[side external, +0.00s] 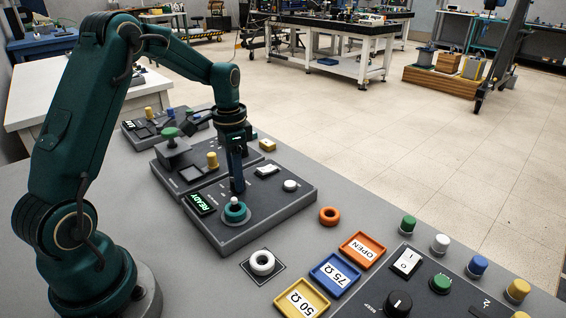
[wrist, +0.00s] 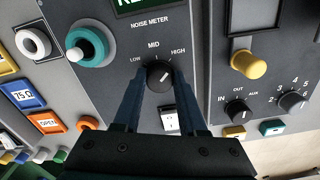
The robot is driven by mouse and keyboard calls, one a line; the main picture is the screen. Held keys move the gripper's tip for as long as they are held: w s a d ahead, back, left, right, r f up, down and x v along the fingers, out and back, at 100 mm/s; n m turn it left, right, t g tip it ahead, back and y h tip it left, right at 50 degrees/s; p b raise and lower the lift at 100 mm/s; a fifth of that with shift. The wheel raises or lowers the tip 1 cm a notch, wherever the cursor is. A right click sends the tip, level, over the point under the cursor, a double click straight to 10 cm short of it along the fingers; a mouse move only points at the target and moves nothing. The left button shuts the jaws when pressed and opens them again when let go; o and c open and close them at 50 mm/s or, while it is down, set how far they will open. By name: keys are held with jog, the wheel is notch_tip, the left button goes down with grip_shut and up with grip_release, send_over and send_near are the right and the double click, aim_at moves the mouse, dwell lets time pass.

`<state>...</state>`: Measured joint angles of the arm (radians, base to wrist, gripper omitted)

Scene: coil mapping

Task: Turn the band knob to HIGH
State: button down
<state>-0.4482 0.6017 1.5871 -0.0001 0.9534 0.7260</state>
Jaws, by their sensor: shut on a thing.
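The band knob (wrist: 160,74) is black and round, on the grey noise meter panel (wrist: 110,20), below the marks LOW, MID and HIGH. A small pale pointer line shows on it, seeming to lean up and right of MID; its exact setting is hard to read. My gripper (wrist: 158,82) has one dark finger on each side of the knob and is shut on it. In the side external view my gripper (side external: 238,188) points straight down at the panel, and its fingers hide the knob.
A teal ring (side external: 236,212) sits around a white-topped post beside my gripper. A white rocker switch (wrist: 170,120) lies just below the knob. A white ring (side external: 262,263), an orange ring (side external: 329,216) and labelled trays (side external: 334,275) lie in front. A yellow knob (wrist: 248,64) stands right.

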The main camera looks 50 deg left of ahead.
jog(key=shift+c, duration=2.3)
grip_release()
jog(key=shift+r, duration=2.65)
